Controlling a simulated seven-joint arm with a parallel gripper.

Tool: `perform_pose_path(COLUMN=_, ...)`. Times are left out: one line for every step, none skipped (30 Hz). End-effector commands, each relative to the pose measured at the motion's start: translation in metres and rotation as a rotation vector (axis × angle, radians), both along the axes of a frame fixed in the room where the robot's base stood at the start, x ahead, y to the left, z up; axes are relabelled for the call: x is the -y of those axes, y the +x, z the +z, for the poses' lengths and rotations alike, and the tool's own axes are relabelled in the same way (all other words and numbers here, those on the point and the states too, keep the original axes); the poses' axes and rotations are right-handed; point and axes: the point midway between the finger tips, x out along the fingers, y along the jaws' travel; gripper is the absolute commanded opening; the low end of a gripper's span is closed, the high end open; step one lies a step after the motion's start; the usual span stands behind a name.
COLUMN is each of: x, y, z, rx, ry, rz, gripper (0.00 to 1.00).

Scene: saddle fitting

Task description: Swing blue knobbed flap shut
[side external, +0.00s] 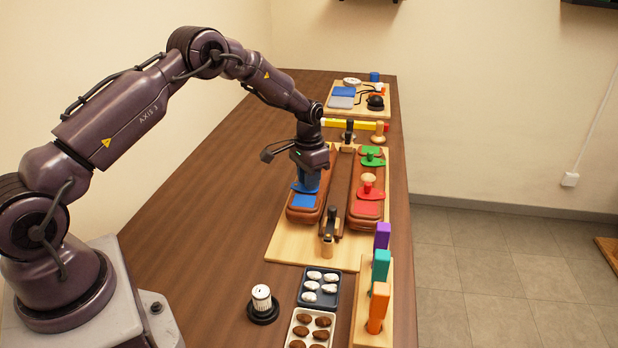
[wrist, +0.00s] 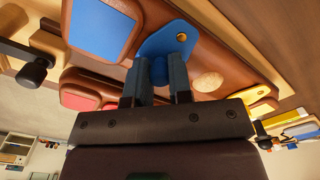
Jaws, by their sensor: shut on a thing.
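The blue flap (side external: 303,188) sits at the near part of the left brown leather body (side external: 308,217), beside a blue rectangular patch (side external: 303,202) that lies uncovered. In the wrist view the flap (wrist: 172,36) is a rounded blue plate with a small hole, apart from the blue patch (wrist: 100,28). My gripper (wrist: 159,72) is shut on the flap's blue knob, which shows between the fingers. In the side view my gripper (side external: 309,180) points down over the flap and partly hides it.
The right brown body carries a red flap (side external: 368,191), a red patch (side external: 367,208), a wooden knob (side external: 369,178) and a green flap (side external: 372,160). A dark post (side external: 329,224) stands between the bodies at the front. Coloured blocks (side external: 380,266) and trays (side external: 319,287) lie nearer.

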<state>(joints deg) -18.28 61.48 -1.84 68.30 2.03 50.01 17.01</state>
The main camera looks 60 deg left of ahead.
Motion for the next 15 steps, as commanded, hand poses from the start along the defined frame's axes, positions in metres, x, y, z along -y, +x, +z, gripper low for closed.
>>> perform_pose_path(x=0.0001, y=-0.0004, z=0.0003, rx=-0.002, ry=0.0, rz=-0.001, gripper=0.0)
perform_pose_path(x=0.0001, y=-0.0004, z=0.0004, rx=-0.002, ry=0.0, rz=-0.001, gripper=0.0)
perform_pose_path(x=0.0002, y=-0.0004, z=0.0003, rx=-0.002, ry=0.0, rz=0.0, gripper=0.0)
perform_pose_path(x=0.0002, y=-0.0004, z=0.0003, rx=-0.002, ry=-0.001, rz=0.0, gripper=0.0)
perform_pose_path(x=0.0002, y=-0.0005, z=0.0003, rx=-0.002, ry=-0.001, rz=0.0, gripper=0.27)
perform_pose_path(x=0.0002, y=-0.0004, z=0.0003, rx=-0.002, ry=-0.001, rz=0.0, gripper=0.36)
perform_pose_path(x=0.0003, y=-0.0004, z=0.0003, rx=-0.002, ry=-0.001, rz=0.0, gripper=0.43)
perform_pose_path(x=0.0002, y=-0.0004, z=0.0003, rx=-0.002, ry=-0.001, rz=0.0, gripper=0.45)
perform_pose_path(x=0.0003, y=-0.0004, z=0.0002, rx=-0.002, ry=-0.001, rz=0.0, gripper=0.45)
perform_pose_path(x=0.0003, y=-0.0004, z=0.0002, rx=-0.002, ry=-0.001, rz=0.0, gripper=0.45)
perform_pose_path(x=0.0003, y=-0.0003, z=0.0002, rx=-0.002, ry=-0.001, rz=0.0, gripper=0.45)
perform_pose_path(x=0.0003, y=-0.0003, z=0.0002, rx=-0.002, ry=-0.001, rz=0.0, gripper=0.45)
perform_pose_path(x=0.0003, y=-0.0003, z=0.0001, rx=-0.002, ry=-0.001, rz=0.0, gripper=0.45)
perform_pose_path(x=0.0003, y=-0.0003, z=0.0001, rx=-0.002, ry=-0.001, rz=0.0, gripper=0.45)
perform_pose_path(x=0.0003, y=-0.0002, z=0.0005, rx=-0.002, ry=0.0, rz=0.001, gripper=0.45)
